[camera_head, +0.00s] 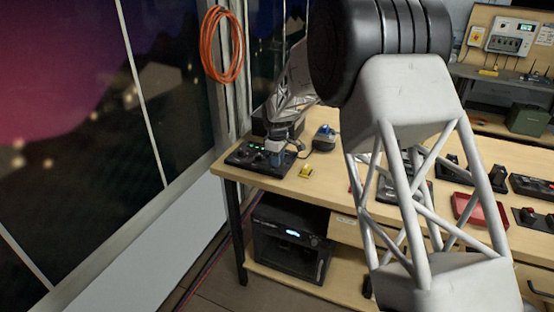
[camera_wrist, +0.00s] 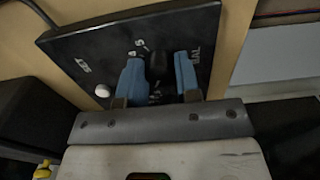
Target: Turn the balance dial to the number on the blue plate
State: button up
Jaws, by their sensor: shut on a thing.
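The balance dial (camera_wrist: 157,66) is a dark knob on a black panel (camera_wrist: 85,48). White numbers are printed around it, including what looks like a 4 and a 5. My gripper (camera_wrist: 157,82) has its blue fingers on either side of the knob, shut on it. The knob's pointer and several numbers are hidden by the fingers. In the head view my gripper (camera_head: 276,158) reaches down onto the panel (camera_head: 244,156) at the table's left end. I cannot make out a blue plate or its number for certain.
A small yellow item (camera_head: 306,171) lies right of the panel on the wooden table (camera_head: 272,187). A dark device with a blue part (camera_head: 325,134) stands behind it. A red tray (camera_head: 478,213) is farther right. The window wall is close on the left.

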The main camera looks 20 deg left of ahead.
jog(key=shift+m, duration=2.9)
jog(key=o, duration=0.9)
jog(key=shift+r, duration=3.9)
